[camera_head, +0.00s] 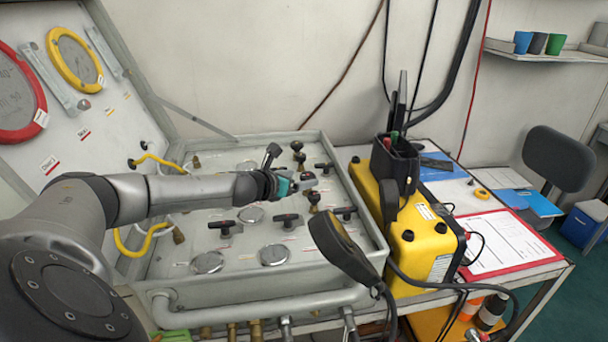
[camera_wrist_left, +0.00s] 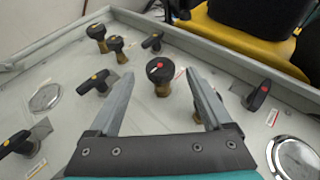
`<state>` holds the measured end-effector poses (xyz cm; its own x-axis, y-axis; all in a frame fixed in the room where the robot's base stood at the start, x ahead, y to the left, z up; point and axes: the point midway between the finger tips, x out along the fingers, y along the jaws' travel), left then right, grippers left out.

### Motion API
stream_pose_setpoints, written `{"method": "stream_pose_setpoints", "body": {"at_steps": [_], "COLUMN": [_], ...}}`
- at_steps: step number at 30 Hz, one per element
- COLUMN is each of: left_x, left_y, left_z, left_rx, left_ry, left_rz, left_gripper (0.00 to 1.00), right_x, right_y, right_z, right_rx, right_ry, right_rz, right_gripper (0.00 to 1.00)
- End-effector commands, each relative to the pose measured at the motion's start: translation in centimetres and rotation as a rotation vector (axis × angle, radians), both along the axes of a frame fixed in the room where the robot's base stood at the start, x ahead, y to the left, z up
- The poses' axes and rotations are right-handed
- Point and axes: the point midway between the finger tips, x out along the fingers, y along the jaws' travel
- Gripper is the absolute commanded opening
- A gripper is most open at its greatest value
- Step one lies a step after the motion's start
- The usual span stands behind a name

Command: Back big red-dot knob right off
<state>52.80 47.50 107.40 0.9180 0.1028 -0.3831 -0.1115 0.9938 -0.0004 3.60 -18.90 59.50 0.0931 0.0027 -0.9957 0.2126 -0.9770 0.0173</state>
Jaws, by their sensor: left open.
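The big red-dot knob (camera_wrist_left: 160,70) is a round black knob on a brass stem, standing up from the grey panel. In the left wrist view it sits between and beyond the tips of my left gripper (camera_wrist_left: 157,84), whose fingers are spread apart. No contact with the knob shows. In the head view my left gripper (camera_head: 303,183) reaches over the panel from the left, close to a black knob with a brass base (camera_head: 314,198), which looks like the same one. My right gripper is not in view.
Two round yellow-dot knobs (camera_wrist_left: 97,33) and a lever handle (camera_wrist_left: 152,41) stand farther back. A red-marked lever handle (camera_wrist_left: 258,95) is to the right. A black handheld device (camera_head: 340,250) hangs over the front right rim. A yellow case (camera_head: 425,235) stands right of the panel.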

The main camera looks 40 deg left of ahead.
Motion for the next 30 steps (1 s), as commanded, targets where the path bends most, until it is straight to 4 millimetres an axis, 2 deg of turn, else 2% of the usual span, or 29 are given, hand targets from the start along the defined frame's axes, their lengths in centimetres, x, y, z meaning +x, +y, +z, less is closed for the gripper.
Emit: {"method": "stream_pose_setpoints", "body": {"at_steps": [9,21,23,30], "left_x": [2.2,2.5,2.5,2.5], "left_y": [0.2,0.2,0.2,0.3], "left_z": [-0.9,-1.0,-1.0,-1.0], "left_rx": [-0.002,0.0,0.0,0.0], "left_ry": [-0.001,0.0,0.0,0.0], "left_rz": [0.0,-0.001,-0.001,-0.001], "left_gripper": [0.83,0.83,0.79,0.52], "right_x": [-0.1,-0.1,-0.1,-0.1], "right_y": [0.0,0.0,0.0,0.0], "right_z": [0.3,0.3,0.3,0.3], "right_rx": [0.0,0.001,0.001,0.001], "right_ry": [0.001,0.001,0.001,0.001], "right_rz": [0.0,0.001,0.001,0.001], "right_gripper": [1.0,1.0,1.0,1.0]}}
